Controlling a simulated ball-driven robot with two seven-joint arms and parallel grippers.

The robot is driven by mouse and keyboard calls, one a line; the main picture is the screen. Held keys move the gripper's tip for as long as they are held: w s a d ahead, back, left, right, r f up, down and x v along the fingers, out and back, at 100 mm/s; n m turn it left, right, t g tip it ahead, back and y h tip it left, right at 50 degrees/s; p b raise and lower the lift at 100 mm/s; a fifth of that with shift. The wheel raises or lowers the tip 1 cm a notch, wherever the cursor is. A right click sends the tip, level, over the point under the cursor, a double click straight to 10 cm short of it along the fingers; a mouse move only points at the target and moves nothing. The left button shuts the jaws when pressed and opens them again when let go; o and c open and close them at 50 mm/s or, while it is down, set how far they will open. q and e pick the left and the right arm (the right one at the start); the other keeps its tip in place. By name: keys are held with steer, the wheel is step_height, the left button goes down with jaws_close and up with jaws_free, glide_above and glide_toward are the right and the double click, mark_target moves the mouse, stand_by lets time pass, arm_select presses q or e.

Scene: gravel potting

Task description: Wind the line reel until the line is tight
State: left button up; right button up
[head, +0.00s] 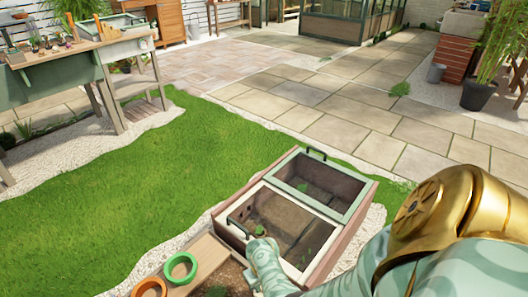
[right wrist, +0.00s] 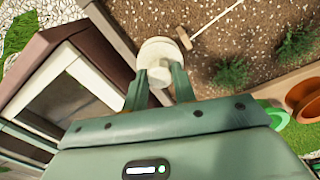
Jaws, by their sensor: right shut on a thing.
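The line reel (right wrist: 158,52) is a cream round piece with a smaller knob on it, at the edge of the brown soil bed in the right wrist view. My right gripper (right wrist: 160,80) is shut on the knob, one finger on each side. A thin pale straight strip (right wrist: 212,19), perhaps the line, runs from a small wooden piece (right wrist: 184,39) beside the reel to the upper right. I cannot tell how tight it is. In the head view my right gripper (head: 262,246) is by the cold frame's near corner, and the reel is hidden. My left gripper is not in view.
A cold frame (head: 352,215) with two glazed lids stands right beside the gripper. A green ring-shaped item (head: 168,272) and an orange one (head: 135,293) are on the bed's wooden edge. Small green plants (right wrist: 231,73) grow in the soil. Lawn (head: 130,215) lies open to the left.

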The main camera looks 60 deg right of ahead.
steer(key=m+p, duration=0.1)
steer(key=m, duration=0.4)
steer(key=shift+p, duration=0.4)
steer(key=shift+m, duration=0.6)
steer(key=m, duration=0.3)
arm_select(q)
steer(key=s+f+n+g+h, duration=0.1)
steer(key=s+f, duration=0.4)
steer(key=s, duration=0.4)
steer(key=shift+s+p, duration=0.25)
steer(key=shift+p, duration=0.1)
arm_select(e)
steer(key=shift+m, duration=1.5)
steer(key=o, duration=1)
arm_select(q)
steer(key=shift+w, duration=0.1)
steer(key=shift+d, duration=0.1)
